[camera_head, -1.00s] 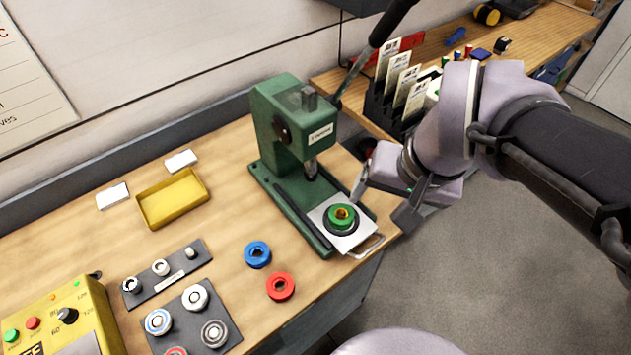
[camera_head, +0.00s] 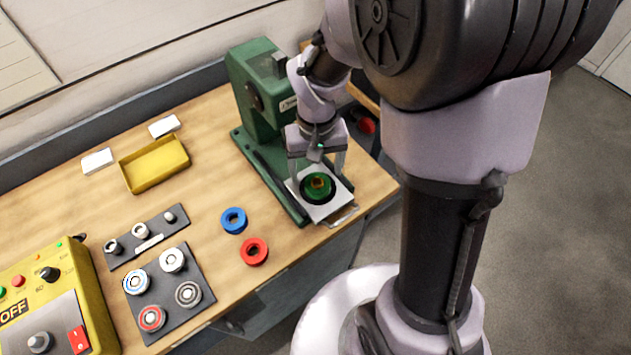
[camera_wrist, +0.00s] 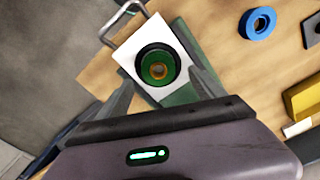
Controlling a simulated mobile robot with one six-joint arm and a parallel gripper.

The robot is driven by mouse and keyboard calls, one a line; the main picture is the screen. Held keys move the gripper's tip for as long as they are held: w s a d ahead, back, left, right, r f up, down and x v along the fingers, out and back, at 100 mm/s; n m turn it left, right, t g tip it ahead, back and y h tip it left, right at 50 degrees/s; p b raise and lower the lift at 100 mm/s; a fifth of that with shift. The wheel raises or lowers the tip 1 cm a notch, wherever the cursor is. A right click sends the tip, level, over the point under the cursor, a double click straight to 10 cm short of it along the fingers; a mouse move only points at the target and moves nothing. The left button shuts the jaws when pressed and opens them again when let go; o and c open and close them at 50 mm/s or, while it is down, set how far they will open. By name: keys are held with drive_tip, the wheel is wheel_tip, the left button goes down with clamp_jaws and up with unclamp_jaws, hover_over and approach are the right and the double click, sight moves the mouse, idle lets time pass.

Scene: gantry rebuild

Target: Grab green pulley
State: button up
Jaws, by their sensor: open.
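The green pulley (camera_head: 318,183) sits in a dark round seat on the white plate (camera_head: 334,209) at the foot of the green press (camera_head: 247,75). It has a brass-coloured centre, clear in the wrist view (camera_wrist: 148,66). My gripper (camera_head: 317,180) is open over the plate, pointing down, one finger on each side of the pulley. In the wrist view my gripper's fingers (camera_wrist: 162,90) flank the plate and do not touch the pulley. The press's ram is hidden behind my arm.
A blue ring (camera_head: 234,220) and a red ring (camera_head: 254,251) lie left of the press. A yellow tray (camera_head: 150,180), dark racks with several round parts (camera_head: 207,297) and a yellow control box (camera_head: 88,290) stand farther left. The plate has a wire handle (camera_head: 343,219) near the bench edge.

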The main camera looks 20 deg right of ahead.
sight(317, 179)
wheel_tip(317, 179, down, 4)
drive_tip(key=shift+s+f+b, duration=0.1)
drive_tip(key=shift+s+b, duration=0.05)
drive_tip(key=shift+b, duration=0.55)
drive_tip(key=c, duration=1.6)
drive_tip(key=shift+r, duration=0.2)
